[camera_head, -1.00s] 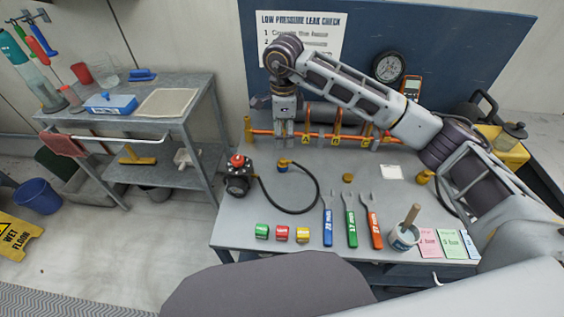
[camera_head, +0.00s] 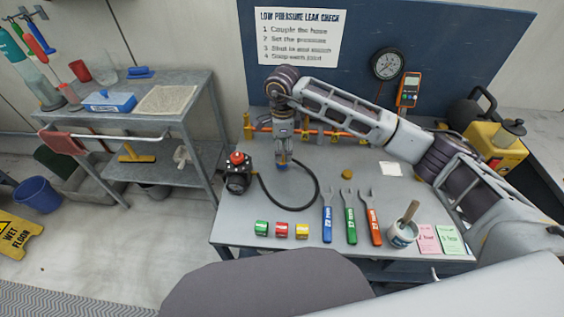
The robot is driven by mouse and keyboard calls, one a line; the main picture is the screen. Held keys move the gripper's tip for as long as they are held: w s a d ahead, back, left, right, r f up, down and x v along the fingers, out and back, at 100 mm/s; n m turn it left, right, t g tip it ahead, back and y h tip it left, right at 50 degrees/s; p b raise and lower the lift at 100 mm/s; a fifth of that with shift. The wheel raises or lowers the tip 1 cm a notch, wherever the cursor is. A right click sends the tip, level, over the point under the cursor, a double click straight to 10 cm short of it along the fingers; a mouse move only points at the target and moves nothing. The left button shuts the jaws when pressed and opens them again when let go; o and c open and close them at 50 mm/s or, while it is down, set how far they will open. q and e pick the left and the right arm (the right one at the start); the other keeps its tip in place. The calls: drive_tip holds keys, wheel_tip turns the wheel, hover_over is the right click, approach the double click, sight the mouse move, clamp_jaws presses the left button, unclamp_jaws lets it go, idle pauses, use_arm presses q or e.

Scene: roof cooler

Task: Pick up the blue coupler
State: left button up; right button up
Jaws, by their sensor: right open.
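The blue coupler (camera_head: 282,166) is on the end of the black hose on the grey table, right of the black pump-like unit with a red top. My right gripper (camera_head: 282,157) points straight down directly over it, with the fingertips at or just above its top. The gripper is open. The fingers hide most of the coupler, and I cannot tell whether they touch it. The left gripper is not in view.
The black hose (camera_head: 314,199) loops on the table from the pump unit (camera_head: 237,175). An orange pipe with yellow valves (camera_head: 309,133) runs behind the gripper.

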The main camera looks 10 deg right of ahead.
drive_tip(key=shift+f, duration=0.5)
drive_tip(key=shift+w+f, duration=0.15)
drive_tip(key=shift+f, duration=1.15)
drive_tip(key=shift+w+f, duration=0.15)
drive_tip(key=shift+f, duration=1.1)
drive_tip(key=c, duration=1.2)
drive_tip(key=shift+r, duration=0.1)
drive_tip(key=shift+r, duration=4.95)
